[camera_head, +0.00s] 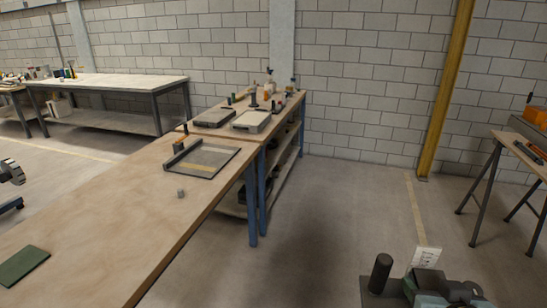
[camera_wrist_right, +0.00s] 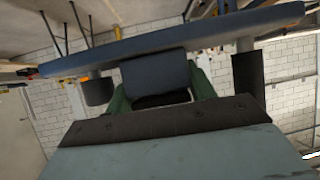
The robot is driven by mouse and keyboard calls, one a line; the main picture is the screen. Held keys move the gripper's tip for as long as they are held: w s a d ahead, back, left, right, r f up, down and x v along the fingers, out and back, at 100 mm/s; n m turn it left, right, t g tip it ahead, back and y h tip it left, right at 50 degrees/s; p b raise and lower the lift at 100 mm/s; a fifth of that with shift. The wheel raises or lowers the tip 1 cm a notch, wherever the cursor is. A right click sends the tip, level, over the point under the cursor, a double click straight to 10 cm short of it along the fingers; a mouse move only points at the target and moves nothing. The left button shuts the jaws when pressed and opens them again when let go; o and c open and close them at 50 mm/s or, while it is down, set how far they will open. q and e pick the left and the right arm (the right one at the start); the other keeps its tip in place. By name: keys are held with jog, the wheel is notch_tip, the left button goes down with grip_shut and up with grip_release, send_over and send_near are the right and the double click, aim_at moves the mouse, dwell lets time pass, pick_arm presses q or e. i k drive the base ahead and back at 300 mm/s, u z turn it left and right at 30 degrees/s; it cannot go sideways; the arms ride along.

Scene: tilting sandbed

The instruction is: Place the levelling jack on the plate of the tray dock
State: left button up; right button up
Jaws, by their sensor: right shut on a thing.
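The tray dock (camera_head: 216,155) lies on the long wooden bench, a dark flat plate with a raised edge at its left side and a yellowish strip across it. Its plate looks empty. My right gripper (camera_head: 432,287) is at the lower right, beyond the bench's right edge and well apart from the dock. It is shut on a dark flat base with an upright cylinder (camera_head: 380,273), apparently the levelling jack. The wrist view shows the held base (camera_wrist_right: 205,35) edge-on, with posts on both sides of the jaws (camera_wrist_right: 158,85). The jaws partly hide the grip. My left gripper is not clearly seen.
Two flat boxes (camera_head: 213,118) (camera_head: 252,120) stand on a bench behind. Floor right of the bench is open; a trestle table (camera_head: 515,145) stands far right.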

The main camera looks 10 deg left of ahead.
aim_at(203, 156)
jog(key=z, duration=0.15)
jog(key=i, duration=1.25)
jog(key=u, duration=0.45)
jog(key=i, duration=1.3)
jog(key=u, duration=1.8)
jog(key=i, duration=0.65)
jog(key=u, duration=0.55)
